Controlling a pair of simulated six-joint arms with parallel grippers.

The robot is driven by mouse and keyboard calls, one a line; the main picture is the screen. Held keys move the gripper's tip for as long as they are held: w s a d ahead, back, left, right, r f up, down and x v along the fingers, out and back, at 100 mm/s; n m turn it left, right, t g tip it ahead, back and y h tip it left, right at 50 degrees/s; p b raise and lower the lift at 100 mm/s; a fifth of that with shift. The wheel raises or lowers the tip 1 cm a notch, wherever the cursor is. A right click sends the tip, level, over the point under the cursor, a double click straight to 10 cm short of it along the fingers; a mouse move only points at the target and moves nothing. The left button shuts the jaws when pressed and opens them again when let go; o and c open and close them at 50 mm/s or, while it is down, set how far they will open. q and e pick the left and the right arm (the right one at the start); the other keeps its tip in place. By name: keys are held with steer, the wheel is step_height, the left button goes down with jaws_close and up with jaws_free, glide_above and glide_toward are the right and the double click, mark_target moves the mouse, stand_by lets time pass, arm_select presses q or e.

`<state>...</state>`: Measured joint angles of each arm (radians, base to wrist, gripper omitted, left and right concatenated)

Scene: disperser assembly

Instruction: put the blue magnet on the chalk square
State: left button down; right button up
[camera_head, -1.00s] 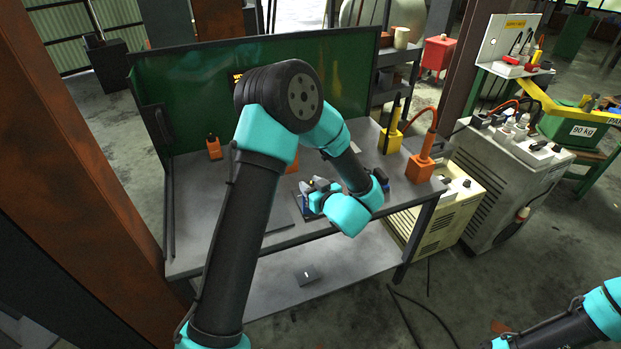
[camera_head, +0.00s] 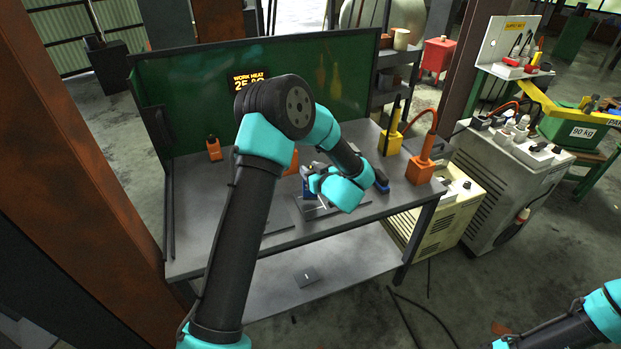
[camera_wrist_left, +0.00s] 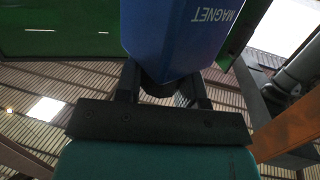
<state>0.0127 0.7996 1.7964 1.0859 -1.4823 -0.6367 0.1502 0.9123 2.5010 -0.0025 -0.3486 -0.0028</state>
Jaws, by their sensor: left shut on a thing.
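My left gripper (camera_head: 312,176) is shut on the blue magnet (camera_wrist_left: 180,35), whose MAGNET lettering shows upside down in the left wrist view. In the head view, a small part of the blue magnet (camera_head: 306,187) shows beside the teal wrist, above a dark plate (camera_head: 299,205) on the bench. Thin pale lines show on the plate near the gripper; I cannot tell whether they are the chalk square. My wrist hides part of that area. My right gripper is outside the head view; only part of its arm shows at the lower right.
The grey bench (camera_head: 195,235) has a green back panel (camera_head: 190,95) with a lit display (camera_head: 250,82). An orange block (camera_head: 214,148) stands at the left. A yellow holder (camera_head: 390,142) and an orange holder (camera_head: 420,169) stand at the right. The bench's front left is clear.

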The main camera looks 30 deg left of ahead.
arm_select(q)
steer(key=shift+f, duration=1.55)
steer(key=c, duration=0.7)
jaws_free()
steer(key=shift+f, duration=0.15)
steer(key=shift+c, duration=0.2)
steer(key=shift+s+d, duration=0.1)
steer(key=shift+d, duration=0.1)
steer(key=v, duration=1.1)
steer(key=shift+d, duration=0.3)
steer(key=shift+s, duration=0.1)
